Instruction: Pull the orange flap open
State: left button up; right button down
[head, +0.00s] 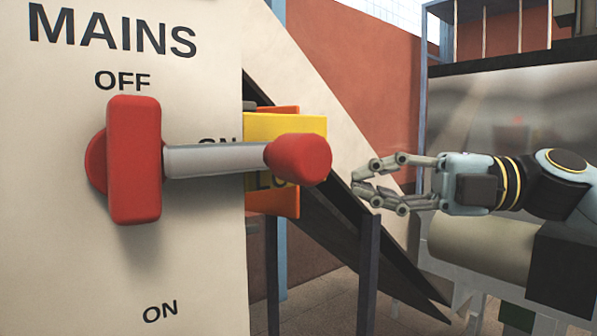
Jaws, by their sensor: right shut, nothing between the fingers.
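An orange piece (286,204), which looks like the flap, shows behind and below a yellow block (285,125) at the edge of the cream panel. A strip of orange also shows above the yellow block. The red-tipped lever in front hides much of both, so I cannot tell how far the flap stands open. My right gripper (356,181) is to the right of the yellow block and the orange piece, apart from them in the picture. Its fingers are shut with nothing between them. My left gripper is not in view.
The cream panel (200,270) marked MAINS fills the left. Its red handle (134,160) has a grey lever with a red knob (303,160) sticking out right, towards my right gripper. Dark posts (368,270) and a sloping dark beam stand below. A grey metal machine (470,110) is behind.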

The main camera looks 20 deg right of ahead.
jog(key=p+x, duration=0.3)
jog(key=x, duration=0.6)
jog(key=shift+w+d, duration=0.1)
jog(key=shift+d, duration=0.05)
